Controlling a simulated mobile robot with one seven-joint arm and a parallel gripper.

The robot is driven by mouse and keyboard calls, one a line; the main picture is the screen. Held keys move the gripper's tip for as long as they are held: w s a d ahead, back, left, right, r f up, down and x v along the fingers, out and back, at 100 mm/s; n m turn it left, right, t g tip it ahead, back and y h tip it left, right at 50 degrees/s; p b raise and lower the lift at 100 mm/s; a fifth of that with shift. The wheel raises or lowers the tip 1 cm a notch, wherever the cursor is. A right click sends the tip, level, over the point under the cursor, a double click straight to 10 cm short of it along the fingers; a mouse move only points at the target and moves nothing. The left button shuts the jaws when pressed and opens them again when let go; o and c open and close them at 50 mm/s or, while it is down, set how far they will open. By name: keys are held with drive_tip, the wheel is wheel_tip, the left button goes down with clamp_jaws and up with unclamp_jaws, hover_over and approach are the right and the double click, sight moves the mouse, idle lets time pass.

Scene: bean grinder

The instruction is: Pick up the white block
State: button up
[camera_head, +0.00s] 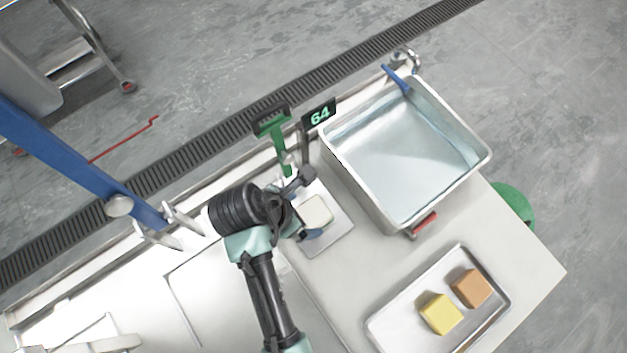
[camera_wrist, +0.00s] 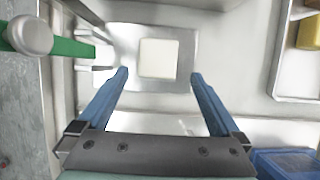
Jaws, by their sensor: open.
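The white block (camera_head: 315,211) sits on the metal plate of a scale (camera_head: 330,240) in the head view. In the wrist view the white block (camera_wrist: 158,58) lies flat on the plate (camera_wrist: 118,42), ahead of and between the fingertips. My gripper (camera_wrist: 160,74) is open and empty, with its two blue fingers on either side of the block's near edge in the picture. In the head view my dark wrist is just left of the block and the fingers are mostly hidden. I cannot tell the height of the fingertips above the plate.
A scale display reading 64 (camera_head: 319,114) and a green-handled thing (camera_head: 272,125) stand behind the plate. A deep metal basin (camera_head: 395,225) is to the right. A metal tray (camera_head: 385,327) holds a yellow block (camera_head: 441,314) and an orange block (camera_head: 471,288). A blue container (camera_wrist: 285,163) shows lower right.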

sight(314, 211)
drive_tip(key=shift+x, duration=3.8)
drive_tip(key=shift+w, duration=0.25)
drive_tip(key=c, duration=1.4)
drive_tip(key=shift+c, duration=0.6)
drive_tip(key=shift+r, duration=0.2)
